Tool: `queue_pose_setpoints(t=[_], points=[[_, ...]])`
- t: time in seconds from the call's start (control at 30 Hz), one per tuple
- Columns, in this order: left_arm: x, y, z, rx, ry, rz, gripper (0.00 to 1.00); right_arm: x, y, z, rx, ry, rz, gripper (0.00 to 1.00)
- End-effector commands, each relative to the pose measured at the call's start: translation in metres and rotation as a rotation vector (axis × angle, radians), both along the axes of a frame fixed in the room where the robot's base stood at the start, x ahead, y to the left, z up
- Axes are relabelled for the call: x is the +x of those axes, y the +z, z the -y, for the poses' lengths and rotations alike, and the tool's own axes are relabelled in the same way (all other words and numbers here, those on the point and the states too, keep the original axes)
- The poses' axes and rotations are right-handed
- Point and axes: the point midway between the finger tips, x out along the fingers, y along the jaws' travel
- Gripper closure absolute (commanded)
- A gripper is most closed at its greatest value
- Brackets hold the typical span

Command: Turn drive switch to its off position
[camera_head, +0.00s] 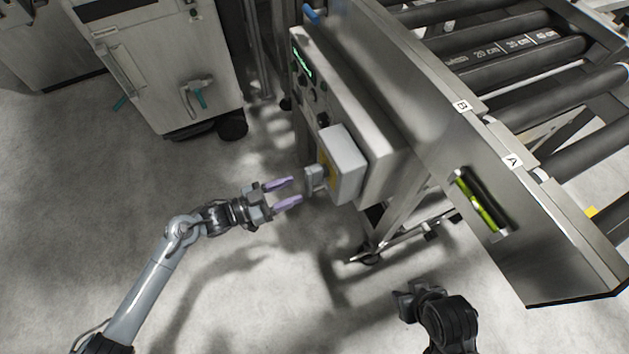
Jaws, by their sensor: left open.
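The drive switch is a grey box (345,164) on the side of the control panel, with a yellow plate and a grey handle (314,180) standing out to the left. The handle's exact angle is hard to tell from above. My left gripper (290,193) has two purple fingertips spread apart. It is open and empty, just left of the handle and pointing at it, with a small gap between. My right gripper (403,300) is at the bottom, right of centre, dark and seen from above; its fingers are not clear.
The control panel (335,95) carries several knobs and a small green display. A roller conveyor (500,65) with labels A and B fills the upper right. A steel cabinet (165,65) on casters stands at the upper left. The floor around my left arm is clear.

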Motion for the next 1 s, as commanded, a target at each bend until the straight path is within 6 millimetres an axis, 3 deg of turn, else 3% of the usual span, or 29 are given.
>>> queue_pose_setpoints(t=[0.1,0.4,0.9,1.0], points=[[0.008,-0.003,0.021,-0.003,-0.003,0.000,0.49,0.001,-0.012,-0.001,0.002,-0.001,0.002,0.57],[0.024,-0.002,0.058,-0.002,0.000,0.001,0.49,0.001,-0.028,-0.001,0.003,-0.001,0.002,0.57],[0.028,0.000,0.069,0.000,0.000,-0.001,0.49,0.001,-0.031,-0.002,0.007,-0.004,0.001,0.57],[0.028,0.000,0.069,0.000,0.000,-0.001,0.63,0.001,-0.031,-0.002,0.007,-0.003,0.001,0.57]])
